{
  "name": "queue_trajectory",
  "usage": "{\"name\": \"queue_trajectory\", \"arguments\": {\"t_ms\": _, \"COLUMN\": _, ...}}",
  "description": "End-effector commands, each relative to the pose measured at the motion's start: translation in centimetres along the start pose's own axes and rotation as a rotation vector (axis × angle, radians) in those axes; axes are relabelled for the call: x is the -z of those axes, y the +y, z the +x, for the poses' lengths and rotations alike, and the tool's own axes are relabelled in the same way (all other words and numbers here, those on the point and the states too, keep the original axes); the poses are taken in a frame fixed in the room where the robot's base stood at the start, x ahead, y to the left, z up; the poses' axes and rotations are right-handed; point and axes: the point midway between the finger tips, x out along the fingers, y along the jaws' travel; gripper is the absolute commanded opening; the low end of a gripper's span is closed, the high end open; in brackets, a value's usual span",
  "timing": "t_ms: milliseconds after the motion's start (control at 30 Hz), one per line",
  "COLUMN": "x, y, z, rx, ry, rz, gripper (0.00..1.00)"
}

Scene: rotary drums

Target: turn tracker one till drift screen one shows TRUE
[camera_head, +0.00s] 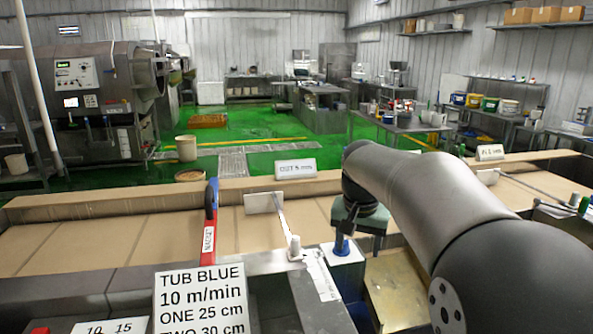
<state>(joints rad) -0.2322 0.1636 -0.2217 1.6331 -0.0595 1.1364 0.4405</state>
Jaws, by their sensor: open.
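A blue knob (341,246) stands on a white plate beside the near conveyor edge; I cannot read a label to confirm it is tracker one. My gripper (360,243) points down at the end of my arm, close to the knob. Its jaws are open, one finger near or in front of the knob and the other to its right; contact cannot be told. A small white screen (295,169) behind the belt seems to read "OUT 5 mm". A second screen (489,152) farther right is too small to read surely. Neither visibly carries a number.
A tan belt (120,236) crosses the front. A red and blue upright (209,229) and a white paddle on a rod (263,202) stand left of my gripper. A card (200,298) reads "TUB BLUE 10 m/min ONE 25 cm TWO 30 cm". My arm covers the right side.

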Motion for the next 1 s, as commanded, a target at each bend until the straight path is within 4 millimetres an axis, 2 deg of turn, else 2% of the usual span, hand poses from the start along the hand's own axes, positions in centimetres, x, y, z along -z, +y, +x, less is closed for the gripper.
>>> {"name": "queue_trajectory", "arguments": {"t_ms": 33, "x": -3.4, "y": 1.8, "z": 0.4, "rx": 0.017, "ry": -0.031, "rz": -0.042, "gripper": 0.6}}
{"name": "queue_trajectory", "arguments": {"t_ms": 200, "x": -14.7, "y": 6.1, "z": 2.9, "rx": 0.051, "ry": -0.11, "rz": -0.214, "gripper": 0.6}}
{"name": "queue_trajectory", "arguments": {"t_ms": 300, "x": -20.6, "y": 8.1, "z": 4.5, "rx": 0.059, "ry": -0.142, "rz": -0.299, "gripper": 0.6}}
{"name": "queue_trajectory", "arguments": {"t_ms": 400, "x": -24.8, "y": 9.6, "z": 5.9, "rx": 0.059, "ry": -0.163, "rz": -0.36, "gripper": 0.6}}
{"name": "queue_trajectory", "arguments": {"t_ms": 500, "x": -27.4, "y": 10.5, "z": 6.8, "rx": 0.057, "ry": -0.175, "rz": -0.397, "gripper": 0.6}}
{"name": "queue_trajectory", "arguments": {"t_ms": 600, "x": -28.5, "y": 10.9, "z": 7.2, "rx": 0.057, "ry": -0.181, "rz": -0.412, "gripper": 0.6}}
{"name": "queue_trajectory", "arguments": {"t_ms": 1000, "x": -28.6, "y": 10.9, "z": 7.3, "rx": 0.056, "ry": -0.184, "rz": -0.414, "gripper": 0.6}}
